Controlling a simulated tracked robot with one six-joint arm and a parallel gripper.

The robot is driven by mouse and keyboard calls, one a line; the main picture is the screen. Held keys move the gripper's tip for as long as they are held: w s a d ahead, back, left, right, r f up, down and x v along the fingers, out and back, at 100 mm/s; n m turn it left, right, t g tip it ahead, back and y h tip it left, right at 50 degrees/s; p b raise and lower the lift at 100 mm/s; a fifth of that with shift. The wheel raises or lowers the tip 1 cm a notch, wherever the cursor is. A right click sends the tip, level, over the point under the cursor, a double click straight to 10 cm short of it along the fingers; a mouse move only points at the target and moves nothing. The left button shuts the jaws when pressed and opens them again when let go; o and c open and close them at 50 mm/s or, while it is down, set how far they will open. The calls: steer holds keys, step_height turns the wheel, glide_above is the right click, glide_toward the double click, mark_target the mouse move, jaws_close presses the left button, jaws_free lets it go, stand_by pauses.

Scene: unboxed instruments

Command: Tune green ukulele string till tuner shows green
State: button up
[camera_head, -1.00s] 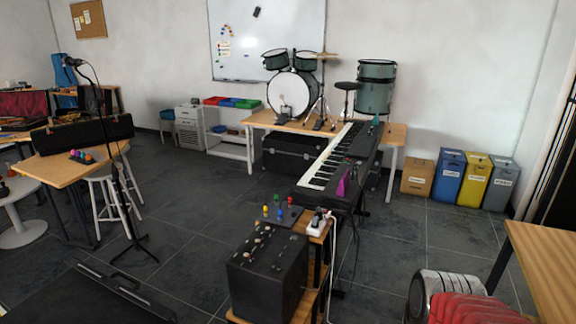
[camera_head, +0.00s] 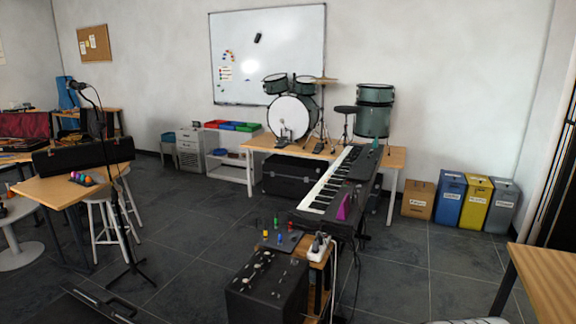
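I cannot make out a green ukulele or a tuner in this view. A small dark green object (camera_head: 375,145) stands at the far end of the keyboard, too small to identify. A purple wedge-shaped object (camera_head: 343,207) stands at the keyboard's near right end. My gripper is not in view.
A keyboard (camera_head: 332,185) runs away from me at centre, with a black amplifier-like box (camera_head: 265,288) before it. A drum kit (camera_head: 292,116) sits on a wooden table. Labelled bins (camera_head: 448,200) line the right wall. A microphone stand (camera_head: 117,205) is left. Dark tiled floor lies open centre-left.

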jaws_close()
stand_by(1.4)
